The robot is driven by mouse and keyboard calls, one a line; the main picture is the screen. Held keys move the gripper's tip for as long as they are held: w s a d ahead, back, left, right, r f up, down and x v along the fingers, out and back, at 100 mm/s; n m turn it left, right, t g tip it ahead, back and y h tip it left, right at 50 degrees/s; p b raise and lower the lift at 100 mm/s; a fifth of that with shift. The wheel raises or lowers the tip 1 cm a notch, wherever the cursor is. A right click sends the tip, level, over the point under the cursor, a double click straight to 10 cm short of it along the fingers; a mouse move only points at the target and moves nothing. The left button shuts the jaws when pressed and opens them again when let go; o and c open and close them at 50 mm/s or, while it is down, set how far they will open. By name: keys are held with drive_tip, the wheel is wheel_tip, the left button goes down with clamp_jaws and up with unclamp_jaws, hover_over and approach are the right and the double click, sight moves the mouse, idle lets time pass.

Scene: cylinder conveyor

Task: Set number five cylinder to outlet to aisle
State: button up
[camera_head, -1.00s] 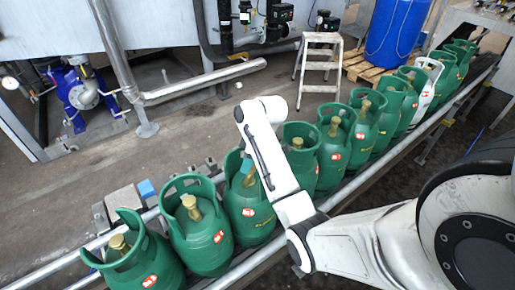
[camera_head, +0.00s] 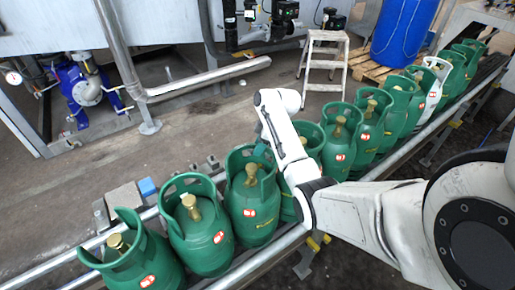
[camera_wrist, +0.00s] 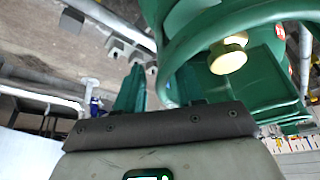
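Green gas cylinders with open collars, brass valves and red-and-white labels stand in a diagonal row on the conveyor. The numbers are too small to read, so I cannot tell which is number five. From the near left, the first (camera_head: 150,268), second (camera_head: 205,240) and third (camera_head: 252,210) show clearly; the fourth (camera_head: 288,205) is partly behind my arm. My gripper (camera_head: 262,152) is at the right side of the third cylinder's collar. In the wrist view my gripper's teal fingers (camera_wrist: 158,92) are apart, with a green collar (camera_wrist: 167,62) close to them; contact is unclear.
The conveyor rail (camera_head: 262,262) runs from near left to far right. One white cylinder (camera_head: 436,86) stands among the far green ones. A step stool (camera_head: 325,62), a blue drum (camera_head: 402,30) on a pallet and a blue pump (camera_head: 82,92) stand behind. The floor between is clear.

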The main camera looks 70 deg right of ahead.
drive_tip(key=shift+x, duration=0.9)
drive_tip(key=shift+r, duration=0.1)
clamp_jaws()
